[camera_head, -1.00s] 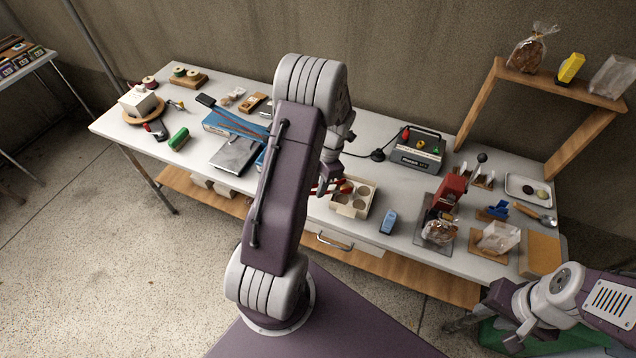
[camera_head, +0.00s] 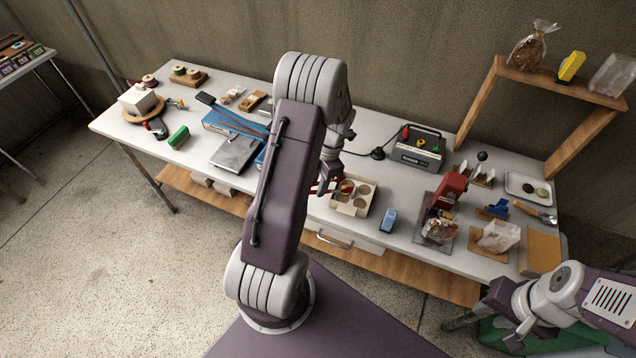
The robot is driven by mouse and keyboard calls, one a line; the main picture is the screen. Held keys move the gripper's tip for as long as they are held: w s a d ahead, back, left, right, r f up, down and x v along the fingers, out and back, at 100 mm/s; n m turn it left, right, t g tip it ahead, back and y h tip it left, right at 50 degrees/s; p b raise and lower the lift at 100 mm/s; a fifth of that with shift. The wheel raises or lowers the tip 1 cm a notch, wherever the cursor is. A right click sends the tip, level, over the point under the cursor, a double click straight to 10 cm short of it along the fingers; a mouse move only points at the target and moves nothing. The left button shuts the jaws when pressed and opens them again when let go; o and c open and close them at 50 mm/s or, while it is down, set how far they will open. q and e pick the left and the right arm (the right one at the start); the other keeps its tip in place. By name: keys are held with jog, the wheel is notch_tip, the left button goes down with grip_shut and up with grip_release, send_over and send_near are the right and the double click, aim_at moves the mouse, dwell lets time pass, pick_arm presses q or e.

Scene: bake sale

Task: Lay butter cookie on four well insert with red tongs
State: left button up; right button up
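The four well insert (camera_head: 352,208) is a cream tray with round wells near the front middle of the table. My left gripper (camera_head: 328,188) is at its left edge, partly hidden by my own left arm. The red tongs (camera_head: 315,188) show as a small red piece beside the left gripper. A small orange-brown round thing, perhaps the butter cookie (camera_head: 347,187), is at the insert's back left well; I cannot tell whether it rests there or is held by the tongs. My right gripper (camera_head: 518,338) is at the lower right, away from the table top; its fingers are too unclear to read.
A blue-grey device (camera_head: 388,220) stands just right of the insert. A red press (camera_head: 447,192) and bagged goods (camera_head: 438,232) stand further right. A grey power box (camera_head: 417,150) is behind. A wooden shelf (camera_head: 560,84) rises at the back right.

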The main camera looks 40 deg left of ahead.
pick_arm(q)
jog(key=s+a+p+v, duration=0.1)
jog(key=p+v, duration=0.6)
jog(key=v, duration=0.2)
jog(key=shift+s+r, duration=0.3)
jog(key=shift+r, duration=0.3)
dwell(1.2)
